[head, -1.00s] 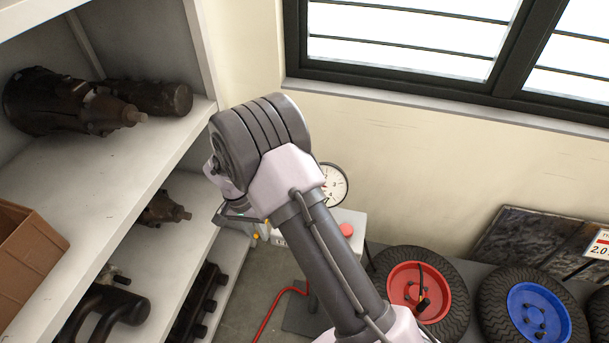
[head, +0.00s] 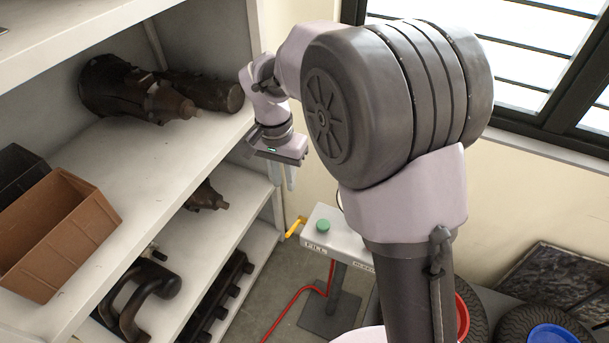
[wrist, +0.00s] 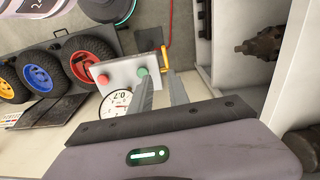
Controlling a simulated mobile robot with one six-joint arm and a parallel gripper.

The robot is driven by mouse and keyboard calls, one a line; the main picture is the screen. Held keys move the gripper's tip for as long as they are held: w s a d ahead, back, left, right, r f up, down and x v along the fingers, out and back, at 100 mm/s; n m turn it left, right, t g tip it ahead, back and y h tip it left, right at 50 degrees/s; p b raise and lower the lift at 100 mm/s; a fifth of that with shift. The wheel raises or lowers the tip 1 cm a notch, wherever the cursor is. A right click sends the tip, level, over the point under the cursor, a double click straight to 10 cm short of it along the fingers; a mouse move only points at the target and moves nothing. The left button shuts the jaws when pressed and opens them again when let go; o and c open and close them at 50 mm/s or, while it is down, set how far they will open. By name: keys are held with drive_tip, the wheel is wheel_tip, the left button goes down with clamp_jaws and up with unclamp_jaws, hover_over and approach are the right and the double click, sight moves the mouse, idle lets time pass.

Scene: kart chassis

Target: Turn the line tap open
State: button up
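The line tap shows as a yellow lever (head: 296,227) on the left side of a white control box (head: 340,243), above the floor. It also shows in the wrist view (wrist: 165,59), just past the fingertips. My gripper (head: 281,184) points down, above and slightly left of the lever in the head view. Its two fingers are apart with nothing between them; the wrist view (wrist: 159,78) shows the same gap. The fingers do not appear to touch the lever. In the wrist view, part of the box is behind one finger.
The box carries a green button (head: 322,226) and a red button (wrist: 102,80). A dial gauge (wrist: 115,103) is beside it. A red hose (head: 292,307) runs along the floor. Shelves (head: 150,200) with dark parts and a brown bin (head: 62,235) stand close left. Wheels lie to the right.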

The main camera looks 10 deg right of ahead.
drive_tip(key=s+d+r+t, duration=0.1)
drive_tip(key=s+r, duration=0.2)
drive_tip(key=r, duration=0.1)
drive_tip(key=s+d+r+y, duration=0.1)
drive_tip(key=s+d+r, duration=0.1)
drive_tip(key=s+r, duration=0.2)
drive_tip(key=shift+s+d+n+t+b, duration=0.15)
drive_tip(key=shift+d+n+t+b, duration=0.15)
drive_tip(key=shift+t+b, duration=0.1)
drive_tip(key=shift+c, duration=0.4)
